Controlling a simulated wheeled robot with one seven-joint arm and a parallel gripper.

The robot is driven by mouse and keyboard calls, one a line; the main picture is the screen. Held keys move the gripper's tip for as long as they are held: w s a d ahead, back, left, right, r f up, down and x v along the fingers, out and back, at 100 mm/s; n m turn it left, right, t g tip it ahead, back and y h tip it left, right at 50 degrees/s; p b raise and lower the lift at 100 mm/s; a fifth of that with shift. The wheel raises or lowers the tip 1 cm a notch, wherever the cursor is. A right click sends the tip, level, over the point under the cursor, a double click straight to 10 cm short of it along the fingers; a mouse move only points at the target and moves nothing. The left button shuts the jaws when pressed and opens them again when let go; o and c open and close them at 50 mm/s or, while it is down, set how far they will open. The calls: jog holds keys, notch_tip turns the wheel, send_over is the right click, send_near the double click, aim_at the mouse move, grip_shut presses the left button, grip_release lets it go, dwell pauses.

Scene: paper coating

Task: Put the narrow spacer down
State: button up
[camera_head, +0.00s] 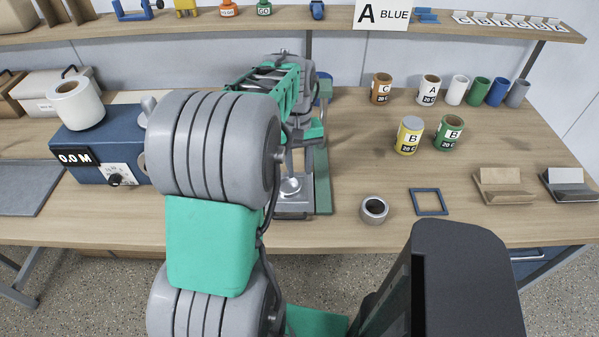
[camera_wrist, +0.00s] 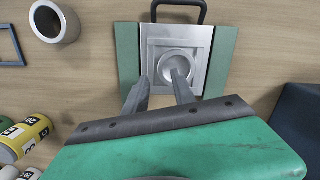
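My gripper (camera_wrist: 160,77) points down over a silver square plate (camera_wrist: 203,40) with a round, ring-like metal part (camera_wrist: 174,56) at its middle. Its two fingers are apart, with nothing seen gripped between them. The right fingertip overlaps the round part in the wrist view; I cannot tell whether they touch. I cannot tell whether this round part is the narrow spacer. In the head view my arm hides part of the plate.
A blue square frame (camera_head: 428,201) lies right of the grey ring. Behind stand a yellow can (camera_head: 409,136), a green can (camera_head: 448,134) and a row of several coloured cylinders. A blue machine (camera_head: 100,150) stands left of my arm. The front table between plate and ring is clear.

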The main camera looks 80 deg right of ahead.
aim_at(298, 179)
notch_tip(298, 179, up, 9)
jog(key=w+a+n+h, duration=0.1)
jog(key=w+a+n, duration=0.2)
jog(key=w+a, duration=0.6)
jog(key=w+a+n+h, duration=0.1)
jog(key=w+a+n, duration=0.3)
jog(key=w, duration=1)
jog(key=w+a+f+n+t, duration=0.2)
jog(key=a, duration=1.2)
jog(key=w+a+f+n+t+y, duration=0.1)
jog(key=w+a+f+n+t, duration=0.1)
jog(key=a, duration=1.3)
jog(key=shift+w+f+n, duration=0.4)
jog(key=shift+f+n, duration=0.05)
jog(key=shift+n, duration=0.35)
